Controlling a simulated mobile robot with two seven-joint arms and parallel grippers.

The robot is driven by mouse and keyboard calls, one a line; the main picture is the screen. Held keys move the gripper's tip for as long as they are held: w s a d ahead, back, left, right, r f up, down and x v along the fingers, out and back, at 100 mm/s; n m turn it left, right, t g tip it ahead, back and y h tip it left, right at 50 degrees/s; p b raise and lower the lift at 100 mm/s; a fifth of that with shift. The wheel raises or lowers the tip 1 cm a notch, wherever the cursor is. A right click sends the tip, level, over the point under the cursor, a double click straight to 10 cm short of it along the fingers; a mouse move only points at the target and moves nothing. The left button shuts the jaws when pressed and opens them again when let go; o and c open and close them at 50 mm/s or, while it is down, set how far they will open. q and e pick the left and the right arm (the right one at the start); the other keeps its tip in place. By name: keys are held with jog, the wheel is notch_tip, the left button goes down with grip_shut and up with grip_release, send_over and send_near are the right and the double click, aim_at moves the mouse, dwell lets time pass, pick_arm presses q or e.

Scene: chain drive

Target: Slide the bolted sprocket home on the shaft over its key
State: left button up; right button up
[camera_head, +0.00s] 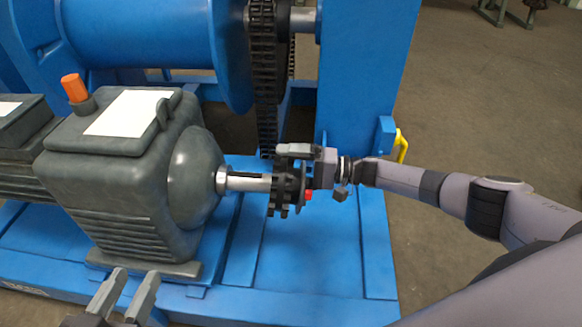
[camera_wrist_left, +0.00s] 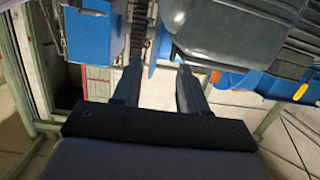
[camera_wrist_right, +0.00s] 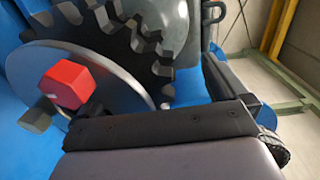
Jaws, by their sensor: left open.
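The dark toothed sprocket (camera_head: 282,196) is at the outer, right end of the silver shaft (camera_head: 240,185), which sticks out of the grey motor. A length of bare shaft shows between motor and sprocket, with a dark strip along its top. In the right wrist view the sprocket (camera_wrist_right: 150,55) has a silver disc (camera_wrist_right: 110,95) and a red bolt head (camera_wrist_right: 68,84) on its face. My right gripper (camera_head: 300,160) is at the sprocket's rim; one finger shows above it, the other is hidden. Its grip is unclear. My left gripper (camera_head: 125,290) is open and empty at the front, in front of the motor.
The grey motor (camera_head: 130,185) stands on the blue base frame (camera_head: 335,265). A dark chain (camera_head: 263,60) hangs behind the sprocket, beside a blue drum (camera_head: 140,35) and blue upright (camera_head: 365,75). A yellow handle (camera_head: 401,146) is at the right.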

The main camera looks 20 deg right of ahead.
jog(key=shift+s+a+f, duration=0.15)
jog(key=shift+a+f, duration=0.15)
jog(key=shift+f, duration=0.15)
pick_arm(q)
jog(key=shift+w+d+f+n+g+p, duration=0.1)
jog(key=shift+w+d+n+g+p, duration=0.25)
jog(key=shift+p, duration=0.55)
pick_arm(e)
jog(key=v, duration=0.7)
jog(key=shift+d+r, duration=0.35)
jog(key=shift+r, duration=0.05)
jog(key=shift+c, duration=0.3)
